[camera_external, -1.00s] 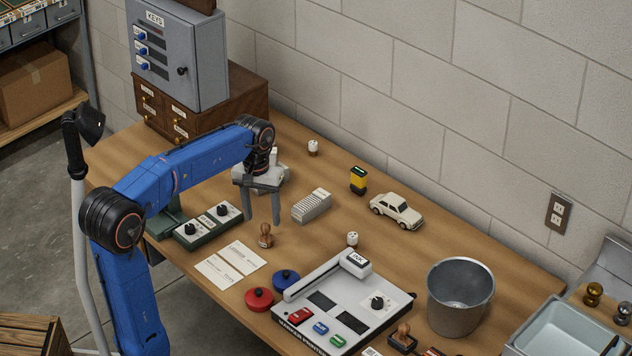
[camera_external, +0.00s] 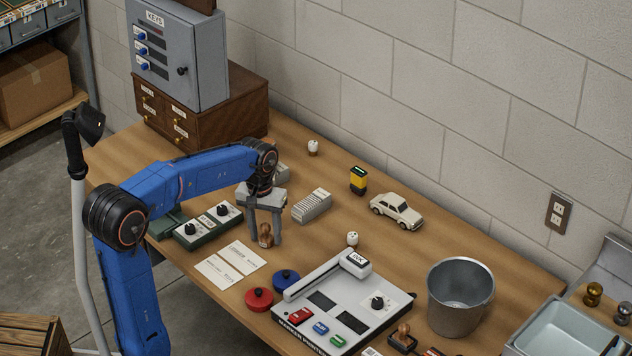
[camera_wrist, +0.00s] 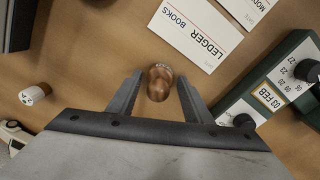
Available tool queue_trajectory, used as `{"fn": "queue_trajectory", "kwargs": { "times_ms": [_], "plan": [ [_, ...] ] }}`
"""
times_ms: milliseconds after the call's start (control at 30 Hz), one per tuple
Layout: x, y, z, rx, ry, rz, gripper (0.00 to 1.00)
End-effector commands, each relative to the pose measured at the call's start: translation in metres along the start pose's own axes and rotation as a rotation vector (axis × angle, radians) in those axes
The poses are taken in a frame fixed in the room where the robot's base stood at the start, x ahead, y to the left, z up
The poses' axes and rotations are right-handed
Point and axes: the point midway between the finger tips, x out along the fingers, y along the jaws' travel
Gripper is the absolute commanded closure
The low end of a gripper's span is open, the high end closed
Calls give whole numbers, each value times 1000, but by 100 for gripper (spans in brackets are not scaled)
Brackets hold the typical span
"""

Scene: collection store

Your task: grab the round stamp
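The round stamp (camera_external: 265,236) has a brown wooden handle and stands on the wooden table, just behind the white cards. My gripper (camera_external: 265,240) is lowered over it, with one finger on each side. In the wrist view the stamp (camera_wrist: 160,82) shows as a copper-brown knob between the two dark fingers of my gripper (camera_wrist: 157,82). A gap shows on both sides of the knob, so the gripper is open around it. The stamp's base is mostly hidden below the handle in the wrist view.
White ledger cards (camera_external: 231,264) lie close in front. A green date stamper (camera_external: 208,227) is at left and a grey ribbed block (camera_external: 312,206) at right. Red (camera_external: 259,299) and blue (camera_external: 286,280) round tins and a grey machine (camera_external: 345,310) stand nearer the front.

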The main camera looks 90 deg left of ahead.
Motion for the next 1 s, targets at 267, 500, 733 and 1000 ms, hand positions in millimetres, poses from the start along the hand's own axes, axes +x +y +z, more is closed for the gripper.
{"fn": "queue_trajectory", "kwargs": {
  "times_ms": [267, 500, 733, 1000],
  "plan": [
    [0, 0, 0, 0, 0, 0, 90],
    [-7, 0, -1, 0, 2, 1, 91],
    [-43, 2, -1, 0, 3, 1, 91],
    [-86, 5, -1, 0, 1, 1, 91]
  ]
}}
